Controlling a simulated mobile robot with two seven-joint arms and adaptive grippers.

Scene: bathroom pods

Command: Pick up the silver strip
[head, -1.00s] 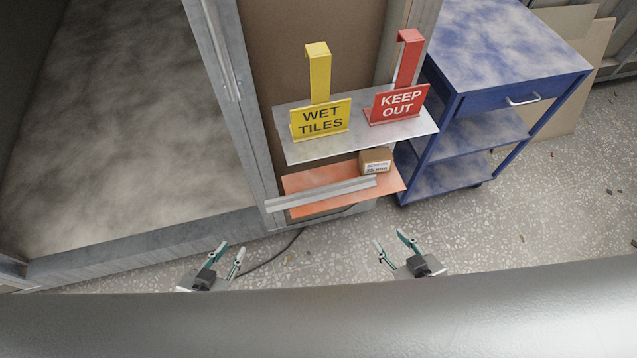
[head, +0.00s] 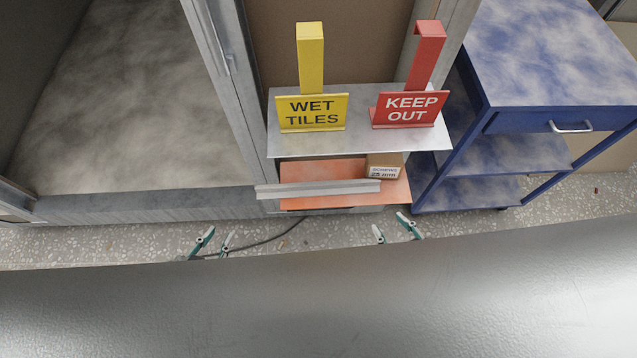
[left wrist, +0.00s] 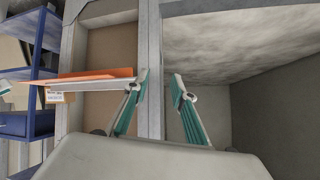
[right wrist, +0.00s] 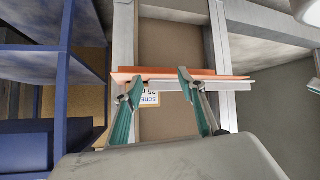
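The silver strip (head: 318,188) lies along the front of the orange lower shelf (head: 310,171), its left end sticking out past the shelf. It also shows in the left wrist view (left wrist: 95,84) and in the right wrist view (right wrist: 225,85). My left gripper (head: 215,241) is open and empty, below the strip's left end in the head view. My right gripper (head: 394,229) is open and empty, below the strip's right end. In the right wrist view the fingers stand apart in front of the shelf edge. I see no contact with the strip.
A cardboard box of screws (head: 384,166) stands on the orange shelf behind the strip's right end. The grey upper shelf (head: 355,142) holds a yellow WET TILES sign (head: 312,112) and a red KEEP OUT sign (head: 409,108). A blue trolley (head: 555,80) stands at right.

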